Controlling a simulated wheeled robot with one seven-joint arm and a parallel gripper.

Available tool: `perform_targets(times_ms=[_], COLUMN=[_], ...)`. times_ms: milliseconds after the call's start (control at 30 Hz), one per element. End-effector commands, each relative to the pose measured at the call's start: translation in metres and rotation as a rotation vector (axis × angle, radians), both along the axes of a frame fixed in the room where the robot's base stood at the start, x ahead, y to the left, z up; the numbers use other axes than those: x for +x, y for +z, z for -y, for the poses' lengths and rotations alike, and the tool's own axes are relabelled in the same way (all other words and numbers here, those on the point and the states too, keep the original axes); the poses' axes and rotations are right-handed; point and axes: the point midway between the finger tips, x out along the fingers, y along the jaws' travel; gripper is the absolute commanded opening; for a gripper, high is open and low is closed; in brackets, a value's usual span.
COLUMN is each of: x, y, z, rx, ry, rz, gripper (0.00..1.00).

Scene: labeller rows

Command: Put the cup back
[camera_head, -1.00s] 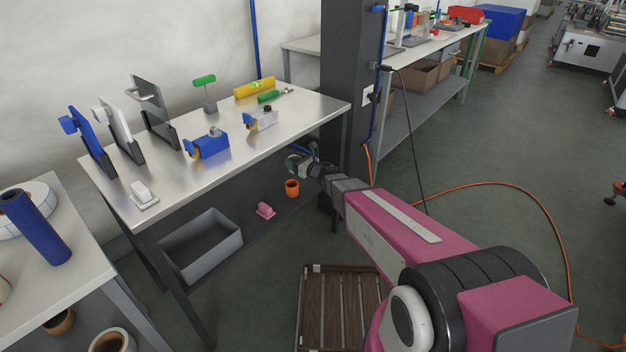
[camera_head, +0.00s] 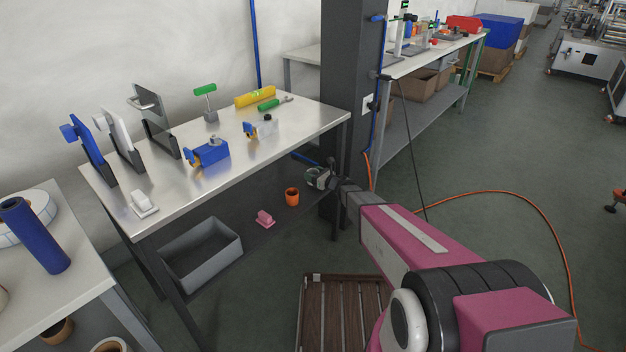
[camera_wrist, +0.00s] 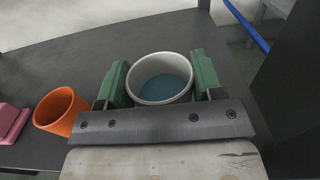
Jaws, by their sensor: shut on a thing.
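A pale grey-white cup (camera_wrist: 160,80) with a blue inside stands between the two green fingers of my gripper (camera_wrist: 162,76) in the wrist view. The fingers are shut on its sides, and its open mouth faces the camera. In the head view my gripper (camera_head: 319,179) is beside the right end of the steel table, below its top and near the dark pillar. The cup is small and partly hidden there. In the wrist view the dark lower shelf (camera_wrist: 90,55) lies beyond it; I cannot tell whether the cup touches it.
An orange cup (camera_head: 292,197) and a pink object (camera_head: 265,218) stand on the lower shelf, left of my gripper. A grey bin (camera_head: 203,258) is further left. The dark pillar (camera_head: 346,110) is close on the right. The steel table top (camera_head: 225,175) overhangs the shelf.

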Motion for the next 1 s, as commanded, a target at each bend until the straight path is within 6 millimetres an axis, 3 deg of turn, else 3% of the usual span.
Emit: perform_targets(times_ms=[167, 567, 600, 667, 1000], x=[0.001, 0.000, 0.000, 0.000, 0.000], y=[-0.025, -0.029, -0.030, -0.029, -0.027], z=[0.000, 0.000, 0.000, 0.000, 0.000], rx=[0.000, 0.000, -0.001, -0.001, -0.001], ry=[-0.001, 0.000, 0.000, 0.000, 0.000], rz=[-0.001, 0.000, 0.001, 0.001, 0.001], gripper=[0.34, 0.34, 0.64, 0.83, 0.86])
